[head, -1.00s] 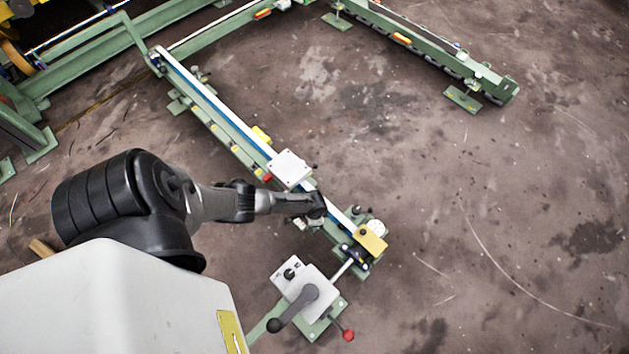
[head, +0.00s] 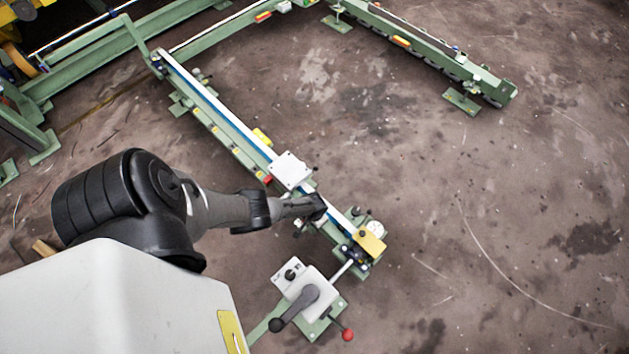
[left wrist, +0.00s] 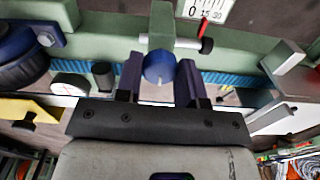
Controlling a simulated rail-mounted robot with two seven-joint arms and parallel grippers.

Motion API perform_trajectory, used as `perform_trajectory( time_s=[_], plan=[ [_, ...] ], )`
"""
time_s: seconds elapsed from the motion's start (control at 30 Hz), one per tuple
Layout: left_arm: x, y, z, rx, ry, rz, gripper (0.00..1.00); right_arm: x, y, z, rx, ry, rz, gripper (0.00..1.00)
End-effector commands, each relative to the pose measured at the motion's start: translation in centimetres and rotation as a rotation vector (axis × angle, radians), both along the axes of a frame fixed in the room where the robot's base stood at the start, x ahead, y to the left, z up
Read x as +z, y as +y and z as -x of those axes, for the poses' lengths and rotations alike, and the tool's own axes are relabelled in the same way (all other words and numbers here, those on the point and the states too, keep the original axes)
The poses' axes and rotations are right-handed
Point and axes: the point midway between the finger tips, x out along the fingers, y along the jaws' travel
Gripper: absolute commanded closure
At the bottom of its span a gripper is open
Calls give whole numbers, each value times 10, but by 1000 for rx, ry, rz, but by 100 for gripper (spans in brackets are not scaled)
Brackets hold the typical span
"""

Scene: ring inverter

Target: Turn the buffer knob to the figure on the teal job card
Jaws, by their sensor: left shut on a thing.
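My left gripper (head: 318,207) is at the near part of the long green rail in the head view. In the left wrist view my left gripper (left wrist: 160,80) has its two dark fingers on either side of a round blue knob (left wrist: 158,66) and is shut on it. The knob has a pale index mark at its lower edge. Above right is a white scale (left wrist: 207,10) reading 0, 15, 30, with a red pointer near 15. In the head view the arm hides the knob. I cannot make out a teal job card. My right gripper is not in view.
A grey box with a black crank handle (head: 303,295) and a red-balled lever (head: 347,334) stands nearer than the rail end. A yellow plate (head: 371,242) and a white plate (head: 290,170) sit along the rail. The floor to the right is clear.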

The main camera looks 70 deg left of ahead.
Motion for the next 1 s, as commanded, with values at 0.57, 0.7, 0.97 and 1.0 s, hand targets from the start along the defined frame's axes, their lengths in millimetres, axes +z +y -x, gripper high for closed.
perform_trajectory(
  time_s=[0.57,0.7,0.97,1.0],
  plan=[
    [0,0,0,8,0,0,53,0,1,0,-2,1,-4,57],
    [0,0,0,8,0,0,39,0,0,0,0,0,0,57],
    [1,0,0,8,-1,0,39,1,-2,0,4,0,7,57],
    [3,0,0,8,-1,0,39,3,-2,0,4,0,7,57]
  ],
)
